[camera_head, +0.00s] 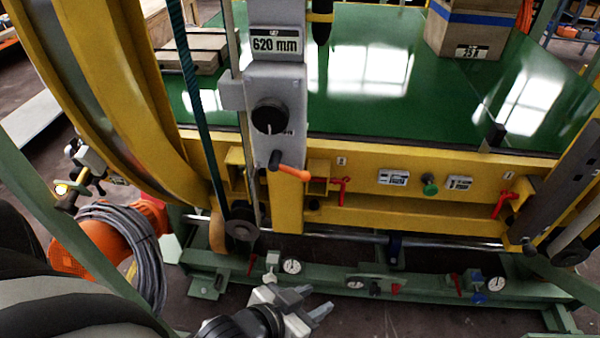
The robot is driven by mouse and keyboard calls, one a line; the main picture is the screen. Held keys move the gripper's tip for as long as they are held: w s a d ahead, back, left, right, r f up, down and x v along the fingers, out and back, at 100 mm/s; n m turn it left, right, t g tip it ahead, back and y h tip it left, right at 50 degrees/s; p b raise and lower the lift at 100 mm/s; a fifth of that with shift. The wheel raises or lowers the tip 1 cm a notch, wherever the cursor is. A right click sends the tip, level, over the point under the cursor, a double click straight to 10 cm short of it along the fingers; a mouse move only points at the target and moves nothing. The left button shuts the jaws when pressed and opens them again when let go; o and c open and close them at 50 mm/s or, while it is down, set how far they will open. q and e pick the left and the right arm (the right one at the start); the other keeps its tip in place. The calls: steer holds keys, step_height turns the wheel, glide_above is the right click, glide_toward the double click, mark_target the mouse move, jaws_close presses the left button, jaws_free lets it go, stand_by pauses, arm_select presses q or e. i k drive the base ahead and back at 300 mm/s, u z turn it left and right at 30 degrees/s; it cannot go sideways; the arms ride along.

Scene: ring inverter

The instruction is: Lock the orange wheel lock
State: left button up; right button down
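An orange-tipped lever (291,173), the only orange handle I see on the machine, sticks out to the right from a dark pivot low on the grey column. I cannot tell for certain that it is the wheel lock. My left gripper (313,301) is at the bottom centre, below the lever and well apart from it. Its two light grey fingers point right and upward with a gap between them, and nothing shows in the gap. My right gripper is not in view.
A black knob (269,117) sits above the lever. Red handles (340,190) and a green button (430,185) are on the yellow beam (400,218). The green lower rail (335,280) carries gauges. A large yellow ring (120,90) and coiled cable (135,240) are at left.

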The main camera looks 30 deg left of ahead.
mark_target(274, 165)
steer(key=z, duration=1.15)
steer(key=k, duration=1.05)
steer(key=u, duration=1.2)
steer(key=i, duration=0.7)
steer(key=u, duration=0.2)
steer(key=k, duration=0.3)
steer(key=u, duration=0.1)
